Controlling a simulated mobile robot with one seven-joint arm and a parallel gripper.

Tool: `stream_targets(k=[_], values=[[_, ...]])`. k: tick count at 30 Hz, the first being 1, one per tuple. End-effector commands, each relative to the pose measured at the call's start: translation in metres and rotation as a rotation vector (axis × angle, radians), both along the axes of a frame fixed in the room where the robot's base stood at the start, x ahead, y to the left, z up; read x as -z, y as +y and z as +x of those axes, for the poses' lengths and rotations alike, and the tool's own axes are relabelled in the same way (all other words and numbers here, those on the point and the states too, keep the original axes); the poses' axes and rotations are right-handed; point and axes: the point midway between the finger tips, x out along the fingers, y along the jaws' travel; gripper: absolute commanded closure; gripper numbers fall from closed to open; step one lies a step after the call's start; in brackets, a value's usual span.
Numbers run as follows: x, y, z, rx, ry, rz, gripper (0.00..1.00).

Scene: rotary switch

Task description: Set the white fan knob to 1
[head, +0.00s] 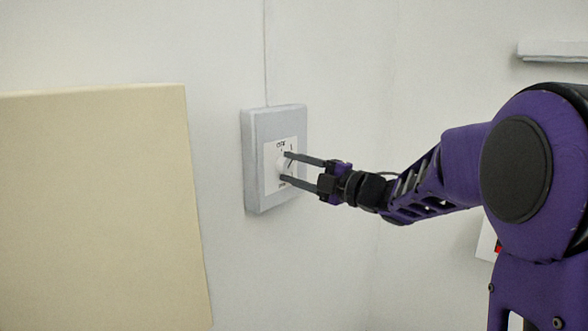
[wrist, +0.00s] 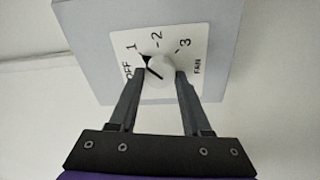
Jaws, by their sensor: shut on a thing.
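The white fan knob (wrist: 162,68) sits on a white dial plate (wrist: 203,48) marked OFF, 1, 2, 3 and FAN. A dark line on the knob points to the upper left in the wrist view, toward the area of the 1 and OFF marks; I cannot tell exactly which it meets. My gripper (wrist: 160,73) has a finger on each side of the knob and is shut on it. In the head view, my gripper (head: 284,167) reaches in from the right, and the knob (head: 281,164) shows partly between the fingertips.
The dial is on a grey wall box (head: 255,160) with a thin cable line rising above it. A cream panel (head: 95,210) stands to the left. A white ledge (head: 553,50) is at the upper right. The wall around the box is bare.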

Motion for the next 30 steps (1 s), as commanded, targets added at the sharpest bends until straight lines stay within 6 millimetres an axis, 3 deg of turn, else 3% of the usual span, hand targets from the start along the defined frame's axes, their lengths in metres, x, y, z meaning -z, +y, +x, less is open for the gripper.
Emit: stream_targets(k=[4, 5, 9, 20, 25, 30], values=[[0.001, 0.000, 0.000, 0.001, 0.001, -0.001, 1.00], [0.001, 0.000, 0.000, 0.001, 0.001, -0.001, 0.48], [0.000, 0.000, 0.000, 0.001, -0.001, -0.001, 0.23], [0.001, -0.003, -0.001, 0.001, -0.001, -0.001, 0.22], [0.002, -0.022, -0.014, 0.004, -0.002, -0.002, 0.22], [0.006, -0.056, -0.036, 0.006, -0.001, -0.002, 0.22]])
